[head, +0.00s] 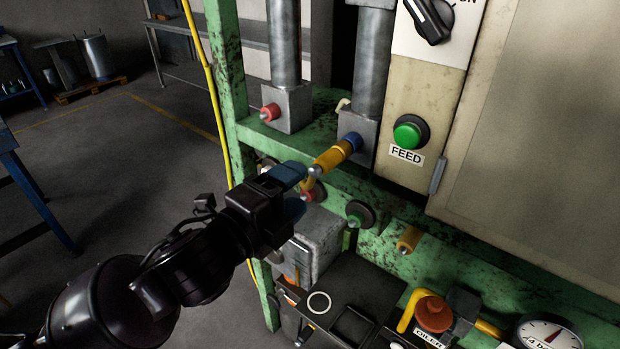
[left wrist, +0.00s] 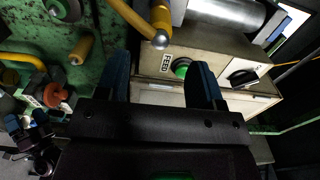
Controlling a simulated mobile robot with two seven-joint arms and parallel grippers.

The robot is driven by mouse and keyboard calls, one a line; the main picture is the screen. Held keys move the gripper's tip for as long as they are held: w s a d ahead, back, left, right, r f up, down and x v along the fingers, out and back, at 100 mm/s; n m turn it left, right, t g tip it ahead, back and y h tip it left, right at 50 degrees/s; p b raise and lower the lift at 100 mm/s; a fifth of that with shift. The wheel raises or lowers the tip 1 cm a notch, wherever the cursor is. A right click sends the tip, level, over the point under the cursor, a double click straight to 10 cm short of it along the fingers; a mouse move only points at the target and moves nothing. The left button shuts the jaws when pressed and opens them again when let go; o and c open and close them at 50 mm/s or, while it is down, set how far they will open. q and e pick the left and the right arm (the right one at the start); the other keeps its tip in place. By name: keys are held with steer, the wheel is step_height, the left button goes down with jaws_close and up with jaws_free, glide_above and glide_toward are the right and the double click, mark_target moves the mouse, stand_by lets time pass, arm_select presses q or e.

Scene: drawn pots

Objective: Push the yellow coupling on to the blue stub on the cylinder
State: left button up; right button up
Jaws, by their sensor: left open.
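The yellow coupling (head: 331,159) sits end-on against the blue stub (head: 353,141) at the foot of the right-hand grey cylinder (head: 372,65). The two look in line and touching; how deep the stub goes in is hidden.
A red stub (head: 270,112) is on the left-hand cylinder's block. A green FEED button (head: 410,132) is to the right. Below are a green-centred fitting (head: 359,213), a yellow stub (head: 408,240), a red oiler knob (head: 434,313) and a gauge (head: 549,334). Open floor lies left.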

arm_select(q)
steer(key=shift+v, duration=0.95)
